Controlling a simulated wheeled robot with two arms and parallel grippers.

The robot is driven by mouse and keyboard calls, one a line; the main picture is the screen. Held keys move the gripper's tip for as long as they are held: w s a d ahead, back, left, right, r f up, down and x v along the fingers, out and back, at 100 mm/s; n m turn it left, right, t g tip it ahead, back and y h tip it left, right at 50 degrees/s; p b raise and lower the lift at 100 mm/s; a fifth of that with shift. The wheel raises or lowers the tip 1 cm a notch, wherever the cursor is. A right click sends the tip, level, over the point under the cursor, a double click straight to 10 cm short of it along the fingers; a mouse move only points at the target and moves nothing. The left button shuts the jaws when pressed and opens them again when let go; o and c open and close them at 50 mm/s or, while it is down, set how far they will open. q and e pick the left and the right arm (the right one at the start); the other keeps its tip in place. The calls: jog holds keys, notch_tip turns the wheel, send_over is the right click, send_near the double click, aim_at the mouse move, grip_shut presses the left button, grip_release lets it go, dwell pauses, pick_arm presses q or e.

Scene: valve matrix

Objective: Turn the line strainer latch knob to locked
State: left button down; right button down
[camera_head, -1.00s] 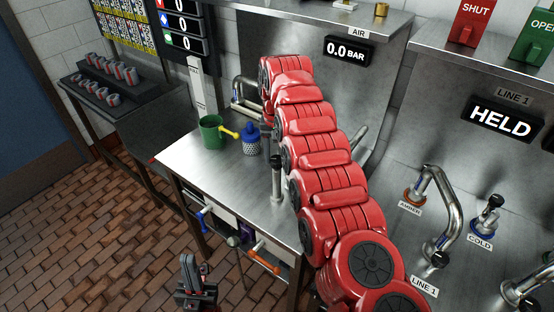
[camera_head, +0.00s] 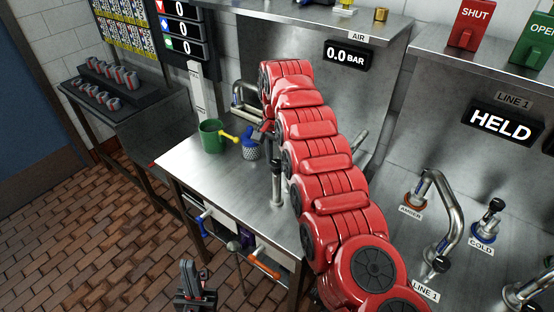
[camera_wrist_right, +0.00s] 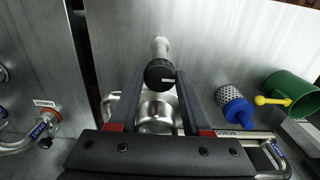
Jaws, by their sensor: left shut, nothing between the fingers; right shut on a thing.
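A shiny metal body (camera_wrist_right: 157,112) lies behind the knob. In the head view my red right arm reaches over the steel bench; its gripper (camera_head: 266,127) is small and partly hidden, and I cannot make out the gripped knob there. My left gripper (camera_head: 190,275) is shut and empty, low in front of the bench.
A black-topped post (camera_head: 277,185) stands close to my right arm. Pipes and the COLD valve (camera_head: 487,220) are at the right.

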aim_at(277, 163)
jog(key=shift+w+r, duration=0.1)
jog(key=shift+r, duration=0.05)
jog(key=c, duration=0.6)
grip_release()
jog(key=shift+r, duration=0.35)
notch_tip(277, 163, up, 17)
jog(key=p, duration=1.5)
jog(key=shift+f+p, duration=0.2)
jog(key=shift+p, duration=0.15)
jog(key=shift+f, duration=0.1)
